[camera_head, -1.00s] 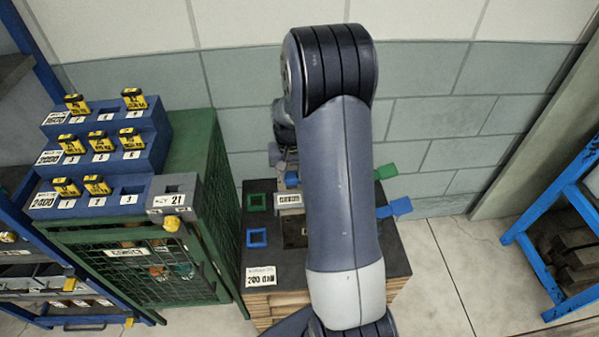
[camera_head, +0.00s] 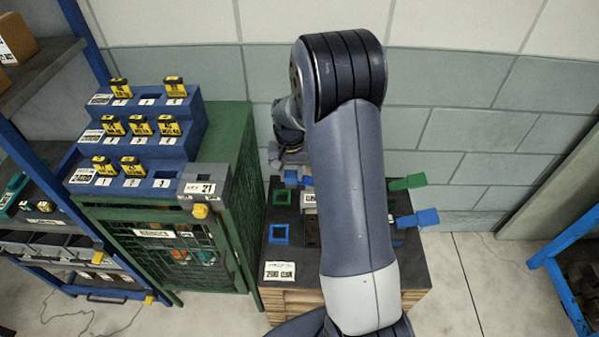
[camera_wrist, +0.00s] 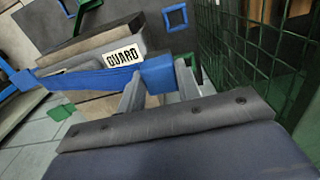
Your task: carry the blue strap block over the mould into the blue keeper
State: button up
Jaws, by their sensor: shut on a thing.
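My gripper (camera_wrist: 158,88) is shut on the blue strap block (camera_wrist: 158,73). The block also shows at the far side of the stand in the head view (camera_head: 291,177), with my wrist above it. A blue strap (camera_wrist: 90,82) runs left from the block along the mould (camera_wrist: 80,48), which carries a GUARD label. The blue keeper (camera_head: 279,233), a square open frame, lies on the stand left of the mould. It is also at the top of the wrist view (camera_wrist: 175,17), apart from the block, and looks empty. My arm hides much of the mould in the head view.
A green keeper (camera_head: 282,197) sits behind the blue one. Green (camera_head: 407,182) and blue (camera_head: 418,218) tabs stick out at the stand's right. A green mesh cabinet (camera_head: 245,210) with a blue stepped rack (camera_head: 190,125) stands close at the left. A wall is behind.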

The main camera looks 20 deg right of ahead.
jog(key=shift+w+a, duration=0.95)
jog(key=shift+a, duration=1.3)
notch_tip(320, 180, down, 24)
jog(key=b, duration=1.7)
jog(key=shift+f+b, duration=0.25)
jog(key=shift+b, duration=0.15)
jog(key=shift+p, duration=0.55)
jog(key=shift+f+b, duration=1.9)
jog(key=shift+f, duration=0.45)
jog(key=o, duration=1)
